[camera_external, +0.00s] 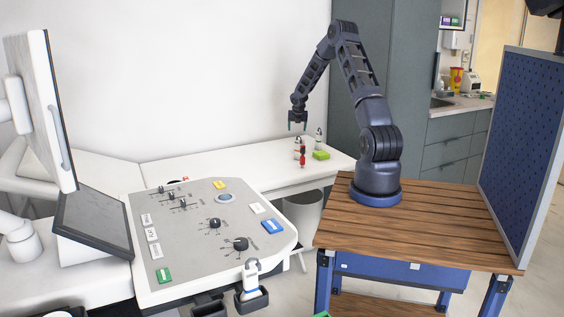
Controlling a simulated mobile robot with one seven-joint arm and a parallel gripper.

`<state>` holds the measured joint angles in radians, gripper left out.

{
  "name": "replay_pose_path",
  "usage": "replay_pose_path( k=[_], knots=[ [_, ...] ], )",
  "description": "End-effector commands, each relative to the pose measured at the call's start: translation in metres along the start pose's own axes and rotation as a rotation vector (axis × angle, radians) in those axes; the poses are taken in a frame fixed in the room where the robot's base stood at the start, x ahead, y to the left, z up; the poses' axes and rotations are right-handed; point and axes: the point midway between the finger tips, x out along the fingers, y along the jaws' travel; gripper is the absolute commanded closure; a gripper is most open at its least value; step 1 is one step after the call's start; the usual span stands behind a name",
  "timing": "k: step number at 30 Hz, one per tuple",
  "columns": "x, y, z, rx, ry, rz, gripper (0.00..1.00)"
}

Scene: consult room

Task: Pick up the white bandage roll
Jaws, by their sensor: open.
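My gripper (298,124) hangs pointing down above the white counter (240,172), open and empty. Below it, apart from it, stand small things: a slim red and white item (302,157), a white bottle-like item with a dark top (319,139) and a lime-green box (321,155). I cannot make out a white bandage roll for sure; things here are very small, and a small white patch beside the red item is too small to identify.
A grey control panel (190,250) with knobs and coloured labels fills the front left, beside a monitor (45,110). My base stands on a wooden slatted table (430,220). A blue pegboard (530,150) rises at right. The counter left of the small items is mostly clear.

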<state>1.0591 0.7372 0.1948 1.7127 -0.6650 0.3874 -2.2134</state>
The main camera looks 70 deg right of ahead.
Motion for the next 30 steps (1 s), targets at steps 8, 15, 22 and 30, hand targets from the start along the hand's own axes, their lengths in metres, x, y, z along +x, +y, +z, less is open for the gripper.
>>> replay_pose_path(
  k=[8,15,22,30],
  knots=[
    [0.038,-0.024,0.006,-0.073,0.005,0.001,0.28],
    [0.06,-0.023,0.006,-0.075,0.007,0.002,0.28],
    [0.09,-0.024,0.006,-0.073,0.006,0.001,0.28],
    [0.105,-0.026,0.008,-0.071,0.006,0.001,0.28]
  ],
)
